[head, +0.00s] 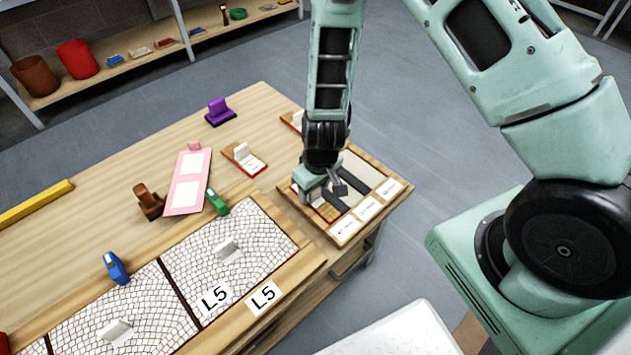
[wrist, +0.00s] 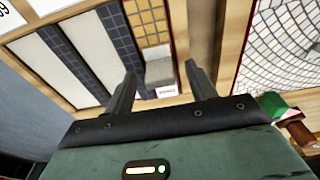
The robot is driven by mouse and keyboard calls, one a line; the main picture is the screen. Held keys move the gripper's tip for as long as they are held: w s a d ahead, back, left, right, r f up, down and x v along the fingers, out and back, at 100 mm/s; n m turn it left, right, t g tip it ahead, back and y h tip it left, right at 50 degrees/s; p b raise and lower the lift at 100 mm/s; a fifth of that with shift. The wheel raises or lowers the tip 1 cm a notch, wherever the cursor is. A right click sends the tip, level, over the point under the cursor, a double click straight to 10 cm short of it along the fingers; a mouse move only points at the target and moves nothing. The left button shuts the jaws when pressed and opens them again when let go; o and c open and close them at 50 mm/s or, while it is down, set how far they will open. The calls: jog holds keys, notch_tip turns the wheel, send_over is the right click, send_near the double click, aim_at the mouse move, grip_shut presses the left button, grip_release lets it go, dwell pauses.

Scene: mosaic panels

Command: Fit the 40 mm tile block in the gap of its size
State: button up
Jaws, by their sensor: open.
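My gripper (head: 325,188) is low over a wooden tray (head: 343,238) at the table's right end. In the wrist view its open fingers (wrist: 160,70) stand on either side of a grey block (wrist: 158,72), with no clear contact. A small white label (wrist: 166,91), too small to read, lies at the block's near end. An orange tiled strip (wrist: 150,25) runs beyond it. Dark blue tiled strips (wrist: 75,55) and pale bands (wrist: 95,45) lie beside it. I cannot tell which piece is the 40 mm block or which gap is its size.
A cream mosaic panel (head: 215,240) marked L5 lies left of the tray.

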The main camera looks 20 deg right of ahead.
notch_tip(320, 180, up, 17)
jog(key=s+p, duration=0.2)
jog(key=p, duration=0.2)
jog(key=shift+d+r, duration=0.15)
jog(key=shift+d, duration=0.2)
notch_tip(320, 180, up, 12)
jog(key=n+g+y+p, duration=0.1)
jog(key=n+y+p, duration=0.1)
jog(key=p, duration=0.3)
send_over(320, 205)
jog(key=s+a, duration=0.6)
jog(key=s+r+n+h+p, duration=0.1)
jog(key=s+r+p, duration=0.4)
jog(key=s+r, duration=0.7)
jog(key=shift+a+r+n+h, duration=0.35)
jog(key=shift+r+n+h, duration=0.05)
jog(key=shift+r+n, duration=0.1)
